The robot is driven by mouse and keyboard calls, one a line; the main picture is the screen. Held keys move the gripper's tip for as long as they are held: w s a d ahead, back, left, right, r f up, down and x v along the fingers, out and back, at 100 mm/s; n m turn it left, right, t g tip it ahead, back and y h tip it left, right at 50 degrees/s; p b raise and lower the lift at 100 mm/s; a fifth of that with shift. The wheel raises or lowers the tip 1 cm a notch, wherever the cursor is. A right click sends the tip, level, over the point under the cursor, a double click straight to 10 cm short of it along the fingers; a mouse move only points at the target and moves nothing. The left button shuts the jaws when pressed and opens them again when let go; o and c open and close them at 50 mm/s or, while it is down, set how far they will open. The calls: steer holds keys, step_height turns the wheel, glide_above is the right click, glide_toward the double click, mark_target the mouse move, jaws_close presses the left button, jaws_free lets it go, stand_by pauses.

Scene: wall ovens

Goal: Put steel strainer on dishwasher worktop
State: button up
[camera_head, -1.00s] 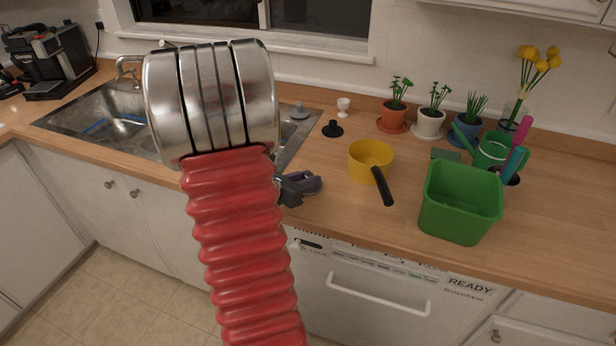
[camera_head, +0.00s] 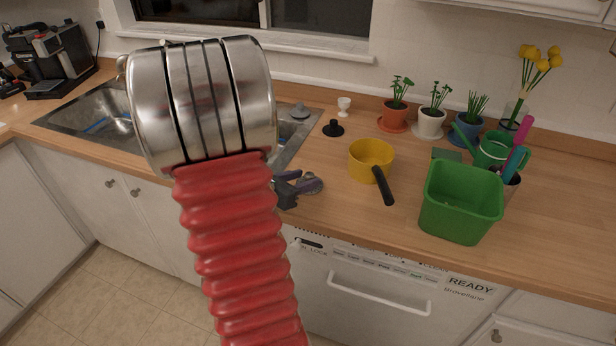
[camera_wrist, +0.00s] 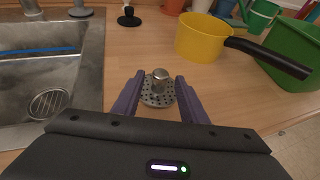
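The steel strainer (camera_wrist: 158,88), a perforated metal disc with a raised knob, rests on the wooden dishwasher worktop (camera_head: 345,218). In the head view the strainer (camera_head: 313,186) shows just right of my gripper (camera_head: 298,184), partly covered by a finger. In the wrist view the purple fingers of my gripper (camera_wrist: 158,92) are spread on either side of the strainer, with gaps between them and the knob. My gripper is open and low over the worktop. The white dishwasher front (camera_head: 375,290) is below the worktop.
A yellow pan (camera_head: 371,157) with a black handle and a green tub (camera_head: 460,203) stand to the right. The sink (camera_head: 105,120) is to the left. A black stopper (camera_head: 333,129) lies behind. Potted plants line the wall. The front strip of worktop is clear.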

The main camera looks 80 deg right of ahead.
steer(key=v, duration=0.9)
steer(key=shift+w+a+r, duration=0.1)
steer(key=shift+a, duration=0.1)
stand_by(0.5)
steer(key=shift+w+a+r, duration=0.1)
steer(key=shift+w+a, duration=0.05)
steer(key=shift+a, duration=0.05)
steer(key=w+a+r+m+t+y, duration=0.3)
steer(key=w+a+m+y, duration=0.1)
steer(key=a, duration=1)
steer(key=w+a+r+m+t+y, duration=0.2)
steer(key=w+a+m+t+y, duration=0.2)
steer(key=a, duration=1)
steer(key=w+a+r+m+t+y, duration=0.3)
steer(key=w+a+m+t+y, duration=0.1)
steer(key=a, duration=1.1)
steer(key=shift+r+m, duration=0.35)
steer(key=shift+m, duration=0.25)
